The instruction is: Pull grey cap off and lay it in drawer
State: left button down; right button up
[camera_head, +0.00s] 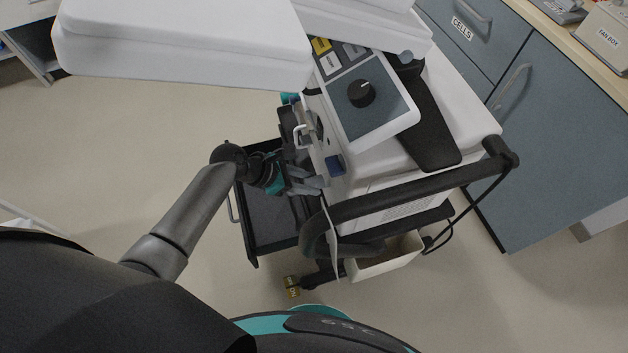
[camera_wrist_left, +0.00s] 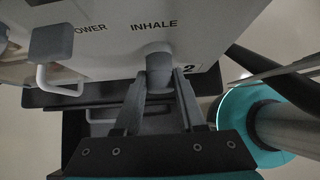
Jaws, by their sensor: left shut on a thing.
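The grey cap (camera_wrist_left: 159,68) is at the port under the word INHALE on the white ventilator front in the left wrist view. My left gripper (camera_wrist_left: 160,80) has its two fingers closed on either side of the cap. The cap looks in line with the port; I cannot tell whether there is a gap behind it. In the head view my left gripper (camera_head: 312,184) is at the ventilator's front, above the open dark drawer (camera_head: 262,243), and the cap cannot be made out there. The bare part of the drawer floor that I see looks empty. My right gripper is out of view.
A white bracket (camera_head: 300,136) sticks out from the ventilator front (camera_head: 340,185). A black push rail (camera_head: 400,190) curves around the near side. A white overhanging panel (camera_head: 185,45) covers the upper left. Open floor lies left of the drawer.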

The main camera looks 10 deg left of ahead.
pick_arm(q)
jog(key=shift+a, duration=0.2)
dwell(0.5)
jog(key=shift+s+a+p, duration=0.35)
jog(key=shift+s+a, duration=0.1)
jog(key=shift+a, duration=0.25)
jog(key=shift+s+a+p, duration=0.3)
jog(key=shift+s+a, duration=0.2)
jog(key=shift+a, duration=0.25)
jog(key=shift+s+a+p, duration=0.35)
jog(key=shift+s+a, duration=0.1)
jog(key=shift+a, duration=0.25)
